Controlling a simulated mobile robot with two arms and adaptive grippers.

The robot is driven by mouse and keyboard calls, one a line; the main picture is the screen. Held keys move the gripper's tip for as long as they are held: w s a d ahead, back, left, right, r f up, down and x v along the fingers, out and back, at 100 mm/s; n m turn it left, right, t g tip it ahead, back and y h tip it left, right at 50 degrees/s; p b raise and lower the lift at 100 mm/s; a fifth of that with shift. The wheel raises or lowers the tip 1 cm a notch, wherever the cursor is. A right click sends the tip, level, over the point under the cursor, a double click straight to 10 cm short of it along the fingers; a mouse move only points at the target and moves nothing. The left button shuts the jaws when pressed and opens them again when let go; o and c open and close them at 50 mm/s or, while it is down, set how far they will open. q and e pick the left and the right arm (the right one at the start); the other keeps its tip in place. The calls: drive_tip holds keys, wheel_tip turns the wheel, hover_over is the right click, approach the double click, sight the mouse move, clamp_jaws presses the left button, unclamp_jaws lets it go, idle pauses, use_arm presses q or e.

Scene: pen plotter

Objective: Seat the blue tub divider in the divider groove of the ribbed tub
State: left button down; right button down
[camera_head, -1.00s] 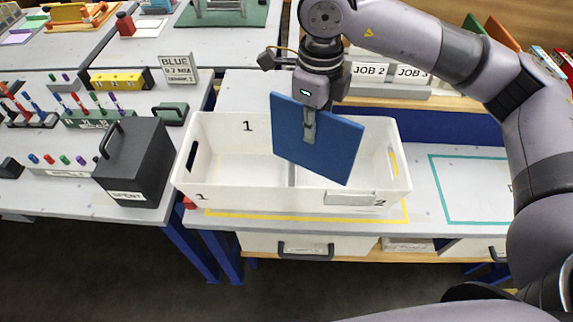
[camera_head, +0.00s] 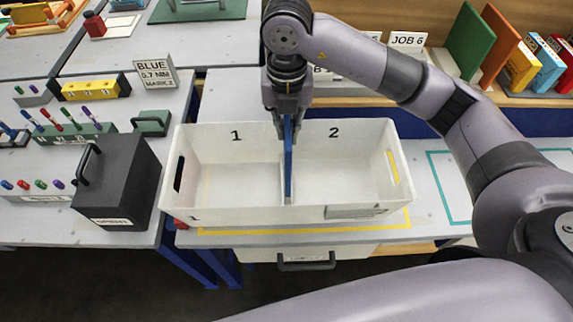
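The white ribbed tub (camera_head: 230,207) stands on the bench in the middle, with spaces marked 1 and 2. The blue tub divider (camera_head: 288,172) is upright and seen edge-on, in line with the tub's middle between the two spaces. Its lower front end overlaps the pale groove strip near the front wall; I cannot tell whether it sits in the groove or hovers above it. My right gripper (camera_head: 287,128), with its arm from the right, is shut on the divider's top, near the tub's back wall. My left gripper is not in view.
A black box (camera_head: 118,185) with a handle stands close left of the tub. Marker racks (camera_head: 75,135) and a yellow block (camera_head: 90,88) lie further left. A shelf with coloured books (camera_head: 520,65) is at the back right. A teal-outlined area (camera_head: 450,185) on the right is clear.

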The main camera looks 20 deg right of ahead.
wheel_tip(320, 180, down, 8)
drive_tip(key=shift+d+r+p, duration=0.1)
drive_tip(key=shift+p, duration=0.65)
drive_tip(key=shift+f, duration=0.8)
wheel_tip(320, 180, down, 4)
drive_tip(key=shift+w+r+p, duration=0.1)
drive_tip(key=shift+p, duration=0.4)
drive_tip(key=shift+f, duration=0.25)
drive_tip(key=c, duration=1.7)
unclamp_jaws()
drive_tip(key=shift+r, duration=0.1)
